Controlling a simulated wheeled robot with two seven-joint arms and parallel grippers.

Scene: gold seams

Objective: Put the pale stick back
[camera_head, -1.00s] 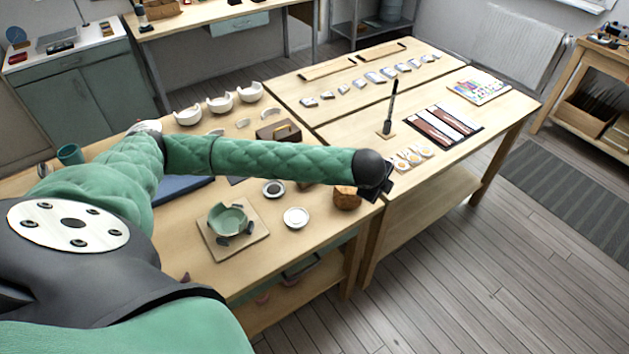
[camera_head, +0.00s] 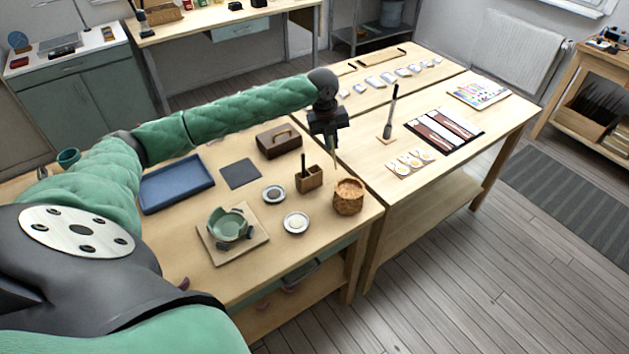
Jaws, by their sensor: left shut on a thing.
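My left gripper (camera_head: 329,128) is shut on a thin pale stick (camera_head: 333,158), which points down from the jaws. The stick's lower end shows just above or behind the woven brown basket (camera_head: 348,198); I cannot tell whether they touch. A small wooden holder (camera_head: 311,179) stands just left of the basket, with a dark-handled tool upright in it. The stick's upper end is hidden by the jaws. My right gripper is not in view.
Left of the holder are a dark dish (camera_head: 274,194), a white dish (camera_head: 296,222) and a green broken bowl (camera_head: 229,226) on a board. A lidded brown box (camera_head: 279,143), dark mat (camera_head: 240,174) and blue tray (camera_head: 177,183) lie farther back. A dark upright tool (camera_head: 391,110) stands right.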

